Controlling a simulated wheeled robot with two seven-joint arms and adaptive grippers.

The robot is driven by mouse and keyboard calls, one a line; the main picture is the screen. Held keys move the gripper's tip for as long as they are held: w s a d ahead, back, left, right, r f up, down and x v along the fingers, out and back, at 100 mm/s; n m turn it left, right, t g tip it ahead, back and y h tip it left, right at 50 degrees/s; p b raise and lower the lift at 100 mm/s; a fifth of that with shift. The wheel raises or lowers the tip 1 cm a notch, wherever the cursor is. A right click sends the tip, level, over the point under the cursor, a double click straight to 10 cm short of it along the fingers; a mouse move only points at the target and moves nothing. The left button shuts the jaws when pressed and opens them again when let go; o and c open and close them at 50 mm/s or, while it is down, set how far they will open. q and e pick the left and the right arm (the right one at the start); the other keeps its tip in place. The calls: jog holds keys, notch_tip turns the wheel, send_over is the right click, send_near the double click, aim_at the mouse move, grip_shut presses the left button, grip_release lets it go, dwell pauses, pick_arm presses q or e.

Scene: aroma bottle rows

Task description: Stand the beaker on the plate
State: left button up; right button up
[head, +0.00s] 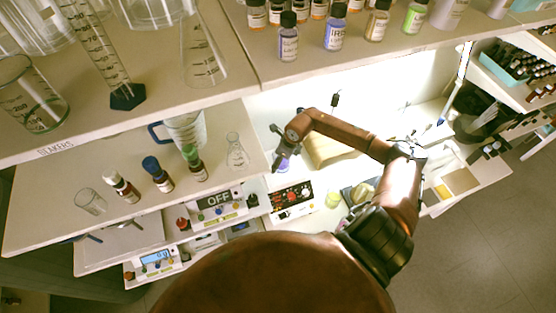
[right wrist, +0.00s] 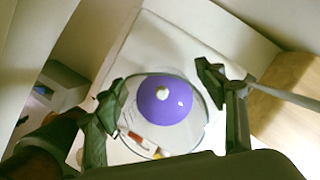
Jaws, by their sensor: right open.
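In the right wrist view a clear round-rimmed glass vessel, seen from above, looks like the beaker (right wrist: 205,122). A purple disc (right wrist: 172,112) with a small white spot shows inside its outline. My right gripper (right wrist: 165,100) is open, with one finger on each side of the vessel; I cannot tell whether they touch it. In the head view my right gripper (head: 281,162) points down in the lit bay, with a bit of purple just below it. A white device with a black knob panel (head: 292,198) is below the gripper; its top plate is mostly hidden. My left gripper is not in view.
Shelves at left hold an empty glass (head: 90,202), capped bottles (head: 157,174), a conical flask (head: 237,152) and a large beaker (head: 33,97). A bottle row (head: 335,32) stands above the bay. A wooden block (right wrist: 285,95) is right of the gripper.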

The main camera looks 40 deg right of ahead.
jog(key=shift+r, duration=0.2)
jog(key=shift+d+r, duration=0.15)
jog(key=shift+r, duration=0.2)
jog(key=b+v, duration=0.2)
jog(key=v, duration=0.9)
jog(key=shift+s, duration=0.2)
